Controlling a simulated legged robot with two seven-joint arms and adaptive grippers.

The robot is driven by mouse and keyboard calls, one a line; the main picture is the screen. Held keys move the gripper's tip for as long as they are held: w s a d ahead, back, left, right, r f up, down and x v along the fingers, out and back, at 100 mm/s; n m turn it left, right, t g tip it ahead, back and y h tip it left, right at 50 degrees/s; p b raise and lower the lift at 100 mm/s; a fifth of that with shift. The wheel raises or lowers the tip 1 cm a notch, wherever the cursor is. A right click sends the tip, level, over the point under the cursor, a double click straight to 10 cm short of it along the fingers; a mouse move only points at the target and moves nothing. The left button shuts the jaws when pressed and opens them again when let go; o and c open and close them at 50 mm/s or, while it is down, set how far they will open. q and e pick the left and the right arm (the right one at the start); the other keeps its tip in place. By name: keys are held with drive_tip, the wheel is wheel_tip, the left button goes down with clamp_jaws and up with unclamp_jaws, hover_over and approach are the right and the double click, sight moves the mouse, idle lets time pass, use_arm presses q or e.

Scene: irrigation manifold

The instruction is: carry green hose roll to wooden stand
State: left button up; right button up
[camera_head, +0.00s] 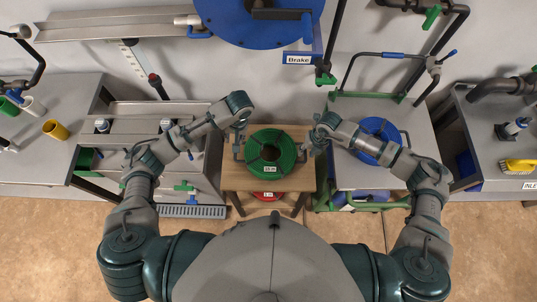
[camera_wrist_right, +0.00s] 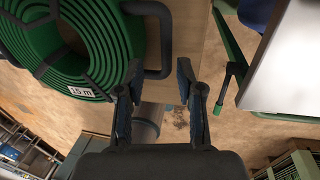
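The green hose roll (camera_head: 270,152), tagged 15 m, lies flat on top of the wooden stand (camera_head: 232,178). It has a dark handle on each side. My left gripper (camera_head: 239,138) is at its left handle; whether its fingers are open or shut is too small to tell. My right gripper (camera_head: 310,145) is by the right handle. In the right wrist view this gripper (camera_wrist_right: 159,78) has its fingers spread apart, with the roll (camera_wrist_right: 70,45) at upper left. The handle (camera_wrist_right: 166,45) is just beyond the fingertips, and I see no grip on it.
A blue hose roll (camera_head: 378,140) sits on the green-framed cart (camera_head: 362,176) at right. A red roll (camera_head: 268,195) is under the wooden stand. A grey bench with drain grate (camera_head: 192,211) stands left. A blue reel (camera_head: 258,20) with a Brake label hangs behind.

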wheel_tip(320, 180, up, 7)
drive_tip(key=d, duration=0.1)
drive_tip(key=shift+d+r, duration=0.2)
drive_tip(key=shift+w, duration=0.1)
drive_tip(key=shift+d, duration=0.1)
